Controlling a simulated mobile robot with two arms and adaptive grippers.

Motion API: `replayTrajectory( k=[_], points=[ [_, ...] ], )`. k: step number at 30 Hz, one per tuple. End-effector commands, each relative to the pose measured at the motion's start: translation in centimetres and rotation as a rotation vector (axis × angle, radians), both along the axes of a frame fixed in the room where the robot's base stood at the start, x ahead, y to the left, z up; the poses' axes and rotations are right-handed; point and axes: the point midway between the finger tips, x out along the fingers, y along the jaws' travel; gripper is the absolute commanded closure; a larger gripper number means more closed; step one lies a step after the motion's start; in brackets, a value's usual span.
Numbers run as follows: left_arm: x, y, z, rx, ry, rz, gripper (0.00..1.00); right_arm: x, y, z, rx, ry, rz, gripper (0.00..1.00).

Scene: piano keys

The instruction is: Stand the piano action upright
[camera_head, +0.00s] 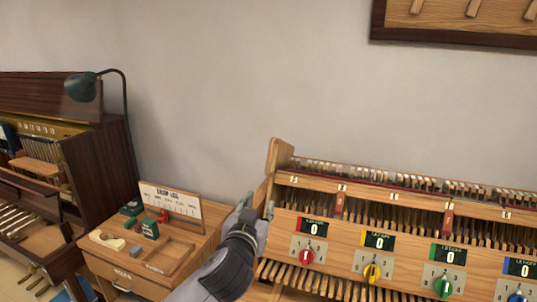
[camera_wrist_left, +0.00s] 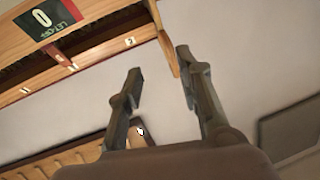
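The piano action (camera_head: 390,207) is a long wooden frame with rows of hammers on the right of the head view. Its upper part seems to lean back, but I cannot tell the angle. Its left end has a pale wooden end post (camera_head: 278,157). My left gripper (camera_head: 258,206) is beside that left end, a little below the post's top. In the left wrist view the gripper (camera_wrist_left: 160,68) is open, with a clear gap between its fingers. The post's edge (camera_wrist_left: 166,42) shows just beyond the fingertips; contact cannot be told. My right gripper is not in view.
Red, yellow, green and blue knobs (camera_head: 372,272) sit below displays reading 0. A small wooden cabinet (camera_head: 128,283) with boxes and a sign (camera_head: 170,205) stands left. Beyond it are an upright piano (camera_head: 100,165) and green lamp (camera_head: 82,87).

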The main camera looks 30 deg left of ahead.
Motion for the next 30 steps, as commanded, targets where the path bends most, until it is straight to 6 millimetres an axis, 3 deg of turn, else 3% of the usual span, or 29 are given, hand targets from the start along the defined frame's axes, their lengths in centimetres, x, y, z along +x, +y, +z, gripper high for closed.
replayTrajectory(
  k=[1,3,6,11,30],
  points=[
    [0.2,0.3,2.2,0.007,-0.053,0.005,0.67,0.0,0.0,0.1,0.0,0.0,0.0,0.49],
    [0.3,0.5,3.8,0.006,-0.095,0.009,0.67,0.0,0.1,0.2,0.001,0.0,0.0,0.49],
    [0.7,0.8,4.5,0.007,-0.115,0.012,0.67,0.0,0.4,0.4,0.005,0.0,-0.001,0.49],
    [2.6,1.7,4.7,0.008,-0.113,0.013,0.67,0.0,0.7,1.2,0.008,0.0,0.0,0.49],
    [13.7,6.5,4.6,0.007,-0.111,0.012,0.67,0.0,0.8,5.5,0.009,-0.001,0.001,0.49]
  ],
)
